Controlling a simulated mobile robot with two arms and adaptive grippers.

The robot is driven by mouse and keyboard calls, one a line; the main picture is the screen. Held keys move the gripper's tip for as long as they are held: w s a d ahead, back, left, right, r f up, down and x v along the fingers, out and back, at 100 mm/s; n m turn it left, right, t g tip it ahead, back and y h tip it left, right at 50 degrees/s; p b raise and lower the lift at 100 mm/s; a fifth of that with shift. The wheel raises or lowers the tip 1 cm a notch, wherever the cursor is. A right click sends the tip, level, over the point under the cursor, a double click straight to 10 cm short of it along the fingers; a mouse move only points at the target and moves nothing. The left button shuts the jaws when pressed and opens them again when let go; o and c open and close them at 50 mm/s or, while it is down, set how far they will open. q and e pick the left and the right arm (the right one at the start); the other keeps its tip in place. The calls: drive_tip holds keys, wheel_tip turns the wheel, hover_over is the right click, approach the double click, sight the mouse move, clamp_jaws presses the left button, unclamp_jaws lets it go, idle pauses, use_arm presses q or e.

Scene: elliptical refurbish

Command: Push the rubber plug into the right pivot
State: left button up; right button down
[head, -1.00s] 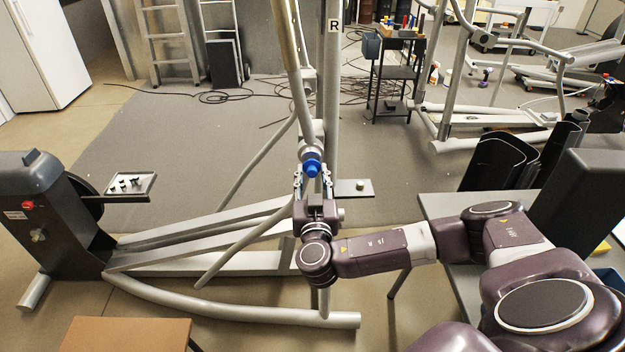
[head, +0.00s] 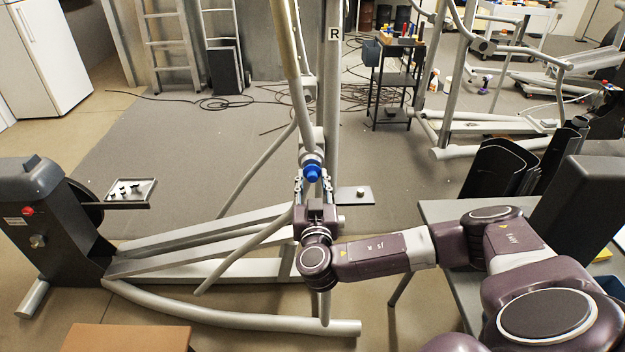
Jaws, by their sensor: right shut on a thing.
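The blue rubber plug (head: 312,173) is at the pivot (head: 312,157) on the machine's right side, at the lower end of the arm beside the post marked R (head: 334,33). My right gripper (head: 312,183) points away from me, with its two fingers on either side of the plug, and is shut on it. The plug appears to touch the pivot's pale rim; how deep it sits I cannot tell. My left gripper is not in view.
The elliptical's frame (head: 200,258) spreads across the floor at left. A brown tabletop (head: 125,338) is at the lower left.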

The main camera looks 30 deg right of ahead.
drive_tip(key=shift+w+d+f+b, duration=0.1)
drive_tip(key=shift+w+d+b, duration=0.2)
drive_tip(key=shift+b, duration=0.2)
drive_tip(key=shift+w+d+b, duration=0.25)
drive_tip(key=shift+w+b, duration=0.2)
drive_tip(key=shift+w, duration=0.1)
idle(1.4)
drive_tip(key=c, duration=1.3)
unclamp_jaws()
drive_tip(key=shift+s+a, duration=0.15)
drive_tip(key=v, duration=1.1)
drive_tip(key=shift+s+a, duration=0.2)
drive_tip(key=shift+s, duration=0.05)
